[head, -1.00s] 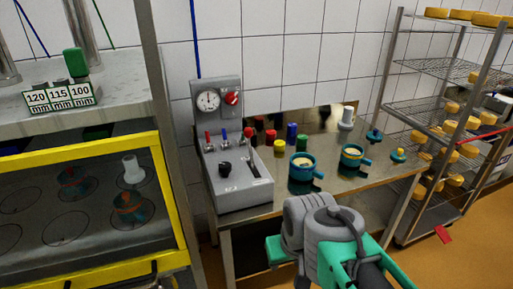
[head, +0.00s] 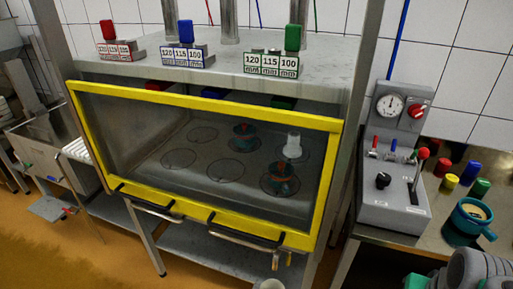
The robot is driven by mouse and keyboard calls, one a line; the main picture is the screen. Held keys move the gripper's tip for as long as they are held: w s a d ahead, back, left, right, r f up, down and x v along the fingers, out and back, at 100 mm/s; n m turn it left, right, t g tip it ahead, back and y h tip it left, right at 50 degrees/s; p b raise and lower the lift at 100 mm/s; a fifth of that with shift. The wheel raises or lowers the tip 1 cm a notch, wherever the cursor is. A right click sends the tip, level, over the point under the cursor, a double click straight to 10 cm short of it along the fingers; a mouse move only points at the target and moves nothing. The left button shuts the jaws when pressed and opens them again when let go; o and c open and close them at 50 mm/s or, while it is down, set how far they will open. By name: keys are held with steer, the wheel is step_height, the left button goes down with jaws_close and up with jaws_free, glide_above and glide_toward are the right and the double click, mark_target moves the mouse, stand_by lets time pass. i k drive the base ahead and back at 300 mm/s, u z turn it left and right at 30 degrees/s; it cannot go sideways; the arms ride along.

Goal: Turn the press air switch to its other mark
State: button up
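A grey control console (head: 392,214) stands on the table right of the press. A black rotary knob (head: 383,180) sits on its sloped face. A red rotary knob (head: 416,110) sits beside a round dial gauge (head: 389,106) on the upright panel behind. I cannot tell which knob is the press air switch; their marks are too small to read. A lever with a red ball (head: 418,168) stands right of the black knob. Parts of my arm show at the bottom right; my gripper's fingers are not in view.
The press (head: 225,232) has a yellow-framed clear guard, with moulds inside. Red, blue and green blocks stand above it. Several coloured pieces and a teal mould (head: 466,222) stand on the metal table near the console. Orange floor (head: 60,255) is open at lower left.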

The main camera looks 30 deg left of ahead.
mark_target(416, 111)
steer(key=z, duration=1.25)
steer(key=i, duration=1.6)
steer(key=u, duration=3.25)
